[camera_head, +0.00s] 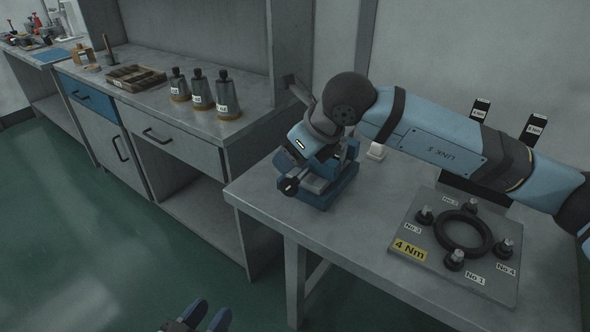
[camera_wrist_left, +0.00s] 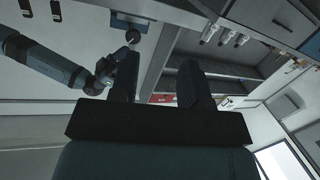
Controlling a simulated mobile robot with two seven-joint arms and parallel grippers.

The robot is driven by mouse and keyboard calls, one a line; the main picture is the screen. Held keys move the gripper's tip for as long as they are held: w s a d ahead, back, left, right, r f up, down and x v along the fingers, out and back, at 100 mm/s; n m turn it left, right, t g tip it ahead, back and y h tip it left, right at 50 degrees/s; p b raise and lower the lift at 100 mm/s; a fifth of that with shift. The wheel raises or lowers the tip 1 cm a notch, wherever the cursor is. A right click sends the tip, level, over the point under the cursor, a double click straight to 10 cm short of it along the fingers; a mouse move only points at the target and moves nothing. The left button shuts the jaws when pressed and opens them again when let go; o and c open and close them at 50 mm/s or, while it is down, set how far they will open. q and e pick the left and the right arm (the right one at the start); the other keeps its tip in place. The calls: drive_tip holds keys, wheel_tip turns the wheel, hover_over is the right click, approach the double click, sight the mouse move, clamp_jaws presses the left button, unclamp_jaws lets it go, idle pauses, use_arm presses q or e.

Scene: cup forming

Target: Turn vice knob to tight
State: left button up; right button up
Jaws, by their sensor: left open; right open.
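The blue vice (camera_head: 328,190) stands at the left front corner of the right-hand table. Its dark round knob (camera_head: 289,187) faces the table's front left edge. My right gripper (camera_head: 313,132) is at the top of the vice; its fingers are hard to make out against it. My left gripper (camera_head: 201,316) is low in the head view, in front of the table and apart from the vice. In the left wrist view its two fingers (camera_wrist_left: 158,88) are spread with nothing between them. The knob (camera_wrist_left: 133,37) also shows there, beyond the left finger.
A plate (camera_head: 425,262) with a black ring, several small knobs and a yellow "4 Nm" label lies on the right of the table. Grey weights (camera_head: 201,92) and a wooden tray (camera_head: 135,77) stand on the left counter. Floor is open in front.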

sight(295, 179)
use_arm(q)
drive_tip(key=shift+s+a+f+g+y+p, duration=0.3)
drive_tip(key=shift+a+f+g, duration=0.1)
drive_tip(key=shift+f, duration=0.4)
drive_tip(key=shift+s+a+f+g+y+p, duration=0.2)
drive_tip(key=shift+a+f+g+y+p, duration=0.15)
drive_tip(key=shift+f, duration=0.4)
drive_tip(key=shift+s+a+f+g+y+p, duration=0.25)
drive_tip(key=shift+a+f+g+p, duration=0.15)
drive_tip(key=shift+f, duration=0.4)
use_arm(e)
wheel_tip(295, 179, up, 13)
use_arm(q)
drive_tip(key=shift+f, duration=0.1)
